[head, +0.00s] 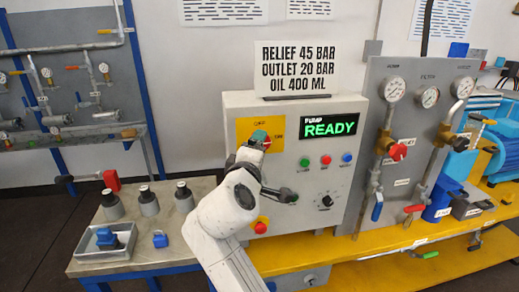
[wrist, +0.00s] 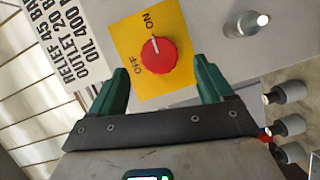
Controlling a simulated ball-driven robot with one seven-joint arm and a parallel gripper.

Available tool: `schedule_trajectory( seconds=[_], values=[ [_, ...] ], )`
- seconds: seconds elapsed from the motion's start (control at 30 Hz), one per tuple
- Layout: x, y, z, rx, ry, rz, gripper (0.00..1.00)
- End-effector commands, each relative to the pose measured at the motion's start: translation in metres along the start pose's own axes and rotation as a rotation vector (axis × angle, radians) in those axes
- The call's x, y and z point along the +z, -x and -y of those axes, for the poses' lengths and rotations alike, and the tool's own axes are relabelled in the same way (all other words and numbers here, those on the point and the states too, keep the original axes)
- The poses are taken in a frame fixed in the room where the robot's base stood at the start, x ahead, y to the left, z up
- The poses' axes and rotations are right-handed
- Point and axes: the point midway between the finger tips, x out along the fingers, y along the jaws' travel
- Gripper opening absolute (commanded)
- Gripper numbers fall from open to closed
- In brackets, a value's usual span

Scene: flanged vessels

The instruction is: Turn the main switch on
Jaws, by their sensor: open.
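The main switch is a red round knob (wrist: 159,57) on a yellow plate (wrist: 126,45) marked OFF and ON, in the wrist view. The white line on the knob points toward ON. My gripper (wrist: 161,64) is open, its two green fingers to either side below the knob, with gaps between them and it. In the head view my gripper (head: 258,140) is in front of the yellow plate (head: 245,127) and hides most of the knob. The pump display (head: 330,127) above right shows READY in green.
The grey panel (head: 345,170) carries small coloured buttons (head: 325,160), a black dial (head: 326,201) and a red button (head: 261,227). Vessels (head: 148,203) and a tray (head: 84,250) stand on the left bench. Gauges and valves (head: 397,152) are on the right.

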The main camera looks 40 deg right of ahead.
Motion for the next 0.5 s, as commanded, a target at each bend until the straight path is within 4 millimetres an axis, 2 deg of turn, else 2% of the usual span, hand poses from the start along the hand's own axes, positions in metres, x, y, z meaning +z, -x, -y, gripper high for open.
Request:
schedule_trajectory(
  seconds=[0.03,0.2,0.33,0.5],
  values=[
    [0.000,0.011,0.003,-0.001,-0.001,-0.003,0.80],
    [0.000,0.040,0.002,-0.001,0.000,-0.002,0.80],
    [0.000,0.054,0.002,-0.001,0.000,-0.001,0.80],
    [0.001,0.060,0.001,-0.002,0.000,0.002,0.80]
  ],
)
